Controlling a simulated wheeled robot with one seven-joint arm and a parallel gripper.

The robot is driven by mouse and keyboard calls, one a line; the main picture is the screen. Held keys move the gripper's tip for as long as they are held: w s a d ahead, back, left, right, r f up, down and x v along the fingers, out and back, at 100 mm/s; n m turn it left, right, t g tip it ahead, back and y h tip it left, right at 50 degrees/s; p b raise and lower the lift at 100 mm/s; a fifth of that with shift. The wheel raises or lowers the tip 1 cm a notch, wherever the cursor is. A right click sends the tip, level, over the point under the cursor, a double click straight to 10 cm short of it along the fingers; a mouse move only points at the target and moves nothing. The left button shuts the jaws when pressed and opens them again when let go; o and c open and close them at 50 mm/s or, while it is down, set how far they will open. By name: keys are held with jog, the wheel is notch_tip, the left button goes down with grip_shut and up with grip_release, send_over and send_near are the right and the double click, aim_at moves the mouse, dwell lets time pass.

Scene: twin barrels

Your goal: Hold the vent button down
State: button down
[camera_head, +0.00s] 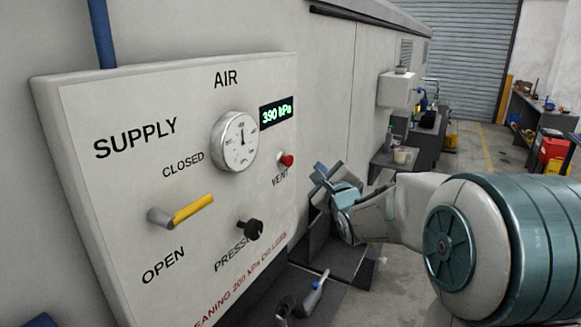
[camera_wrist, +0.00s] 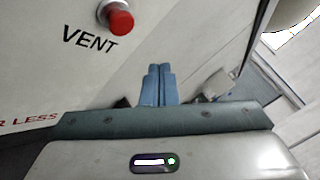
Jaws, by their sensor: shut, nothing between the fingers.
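The red vent button (camera_head: 287,160) sits in a metal collar on the right part of the air panel (camera_head: 110,215), above the word VENT. It also shows at the top left of the wrist view (camera_wrist: 120,21). My gripper (camera_head: 322,172) is to the right of the button in the head view, apart from it. In the wrist view my gripper (camera_wrist: 160,68) has its two blue fingers together, with nothing between them. The fingertips point below and to the right of the button there and do not touch it.
The panel also bears a round gauge (camera_head: 234,141), a yellow supply lever (camera_head: 192,208) and a black pressure knob (camera_head: 249,230). A dark shelf (camera_head: 396,163) stands beyond my gripper. The floor at the back is open.

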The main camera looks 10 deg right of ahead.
jog(key=shift+w+a+b, duration=0.45)
jog(key=shift+w+a, duration=0.3)
jog(key=shift+a, duration=0.3)
jog(key=shift+w+a+b, duration=0.4)
jog(key=shift+w+a, duration=0.35)
jog(key=shift+a, duration=0.3)
dwell(0.5)
jog(key=shift+w+a, duration=0.25)
jog(key=shift+a, duration=0.05)
jog(key=shift+w+a+b, duration=0.3)
jog(key=shift+a+b, duration=0.15)
jog(key=shift+b, duration=0.05)
dwell(1.6)
jog(key=shift+s+d, duration=0.1)
jog(key=shift+d, duration=0.05)
jog(key=shift+s+d, duration=0.45)
jog(key=shift+d, duration=0.15)
jog(key=s+d+p, duration=0.1)
jog(key=d, duration=0.1)
jog(key=s+d+p, duration=0.1)
jog(key=s+d, duration=0.1)
dwell(0.4)
